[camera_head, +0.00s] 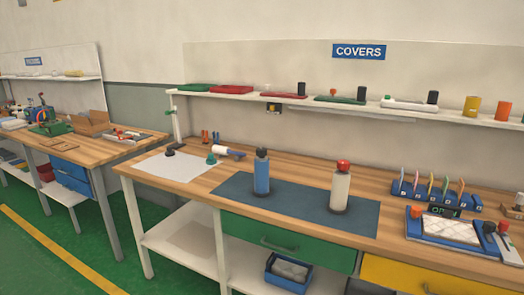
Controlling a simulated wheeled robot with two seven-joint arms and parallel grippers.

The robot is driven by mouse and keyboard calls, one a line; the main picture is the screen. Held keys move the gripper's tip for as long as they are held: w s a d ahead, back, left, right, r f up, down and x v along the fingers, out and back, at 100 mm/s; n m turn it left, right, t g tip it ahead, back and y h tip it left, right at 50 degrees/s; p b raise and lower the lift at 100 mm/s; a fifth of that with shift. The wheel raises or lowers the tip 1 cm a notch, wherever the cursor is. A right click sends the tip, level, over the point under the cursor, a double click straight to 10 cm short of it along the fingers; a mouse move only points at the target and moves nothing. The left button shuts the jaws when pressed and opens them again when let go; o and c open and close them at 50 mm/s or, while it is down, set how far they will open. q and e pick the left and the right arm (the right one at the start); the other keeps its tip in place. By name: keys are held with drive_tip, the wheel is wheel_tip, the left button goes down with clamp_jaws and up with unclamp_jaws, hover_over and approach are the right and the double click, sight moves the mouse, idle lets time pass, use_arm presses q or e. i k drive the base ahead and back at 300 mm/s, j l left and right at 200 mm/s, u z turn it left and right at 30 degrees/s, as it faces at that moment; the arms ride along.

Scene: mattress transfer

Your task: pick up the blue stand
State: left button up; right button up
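A low blue stand (410,191) sits on the right part of the wooden workbench (300,168), near the wall. It holds several upright coloured pieces in a row, with small white labels along its front. A blue-framed flat unit (415,228) with a white quilted pad (451,230) lies in front of it, closer to the bench's front edge. Neither of my grippers shows in the head view.
A blue bottle (262,177) and a white red-topped bottle (340,190) stand on a dark mat (300,204), left of the stand. A shelf (340,105) with several items runs above. A second bench (75,155) stands left.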

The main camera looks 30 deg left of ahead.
sight(261, 189)
drive_tip(key=i+j, duration=0.55)
drive_tip(key=j, duration=0.3)
drive_tip(key=i+j, duration=0.55)
drive_tip(key=j, duration=0.3)
